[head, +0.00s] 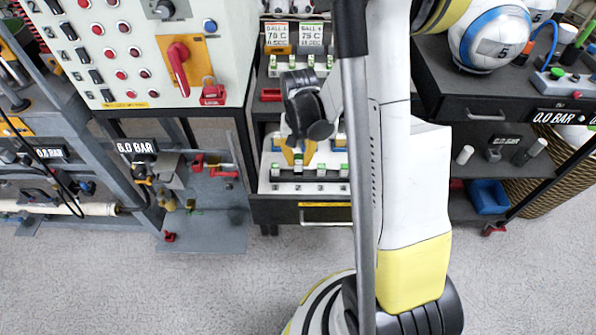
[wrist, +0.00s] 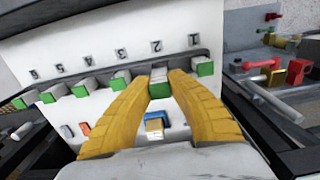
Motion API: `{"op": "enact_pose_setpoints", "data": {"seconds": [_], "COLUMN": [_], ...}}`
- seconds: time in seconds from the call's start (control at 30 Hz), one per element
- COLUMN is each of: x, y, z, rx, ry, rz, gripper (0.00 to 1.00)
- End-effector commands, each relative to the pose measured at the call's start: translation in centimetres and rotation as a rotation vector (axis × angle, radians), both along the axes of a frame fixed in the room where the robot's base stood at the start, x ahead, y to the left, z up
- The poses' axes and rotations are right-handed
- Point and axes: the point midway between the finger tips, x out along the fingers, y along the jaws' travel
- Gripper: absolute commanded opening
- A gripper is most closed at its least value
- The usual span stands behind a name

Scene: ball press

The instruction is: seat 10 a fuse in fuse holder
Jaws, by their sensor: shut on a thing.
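A white panel (wrist: 45,110) bears a row of grey blocks with green ends under numbered labels. My gripper (wrist: 165,80) has two yellow fingers, closed on the green-ended block (wrist: 159,86) below the label 2. Whether this block is a fuse or a holder part is not clear. A small blue piece (wrist: 153,126) sits on the panel between the fingers, nearer the palm. A small orange piece (wrist: 85,129) lies to the left. In the head view my gripper (head: 299,153) reaches down to the panel (head: 275,187) in the open drawer. No fuse rating is legible.
Green-ended blocks flank the gripped one closely, at label 3 (wrist: 121,80) and label 1 (wrist: 204,68). A control cabinet (head: 130,50) with a red handle (head: 178,66) stands to the left. A dark shelf unit (head: 480,108) stands right. The floor in front is clear.

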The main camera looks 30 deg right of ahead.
Motion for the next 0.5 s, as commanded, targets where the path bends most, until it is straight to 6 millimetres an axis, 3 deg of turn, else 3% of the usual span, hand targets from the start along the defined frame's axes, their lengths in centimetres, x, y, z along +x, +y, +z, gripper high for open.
{"op": "enact_pose_setpoints", "data": {"seconds": [0.3,0.5], "x": [0.1,0.1], "y": [0.1,0.1], "z": [-4.0,-4.0], "rx": [0.000,0.000], "ry": [0.000,0.000], "rz": [0.000,0.000], "gripper": [0.00,0.00]}}
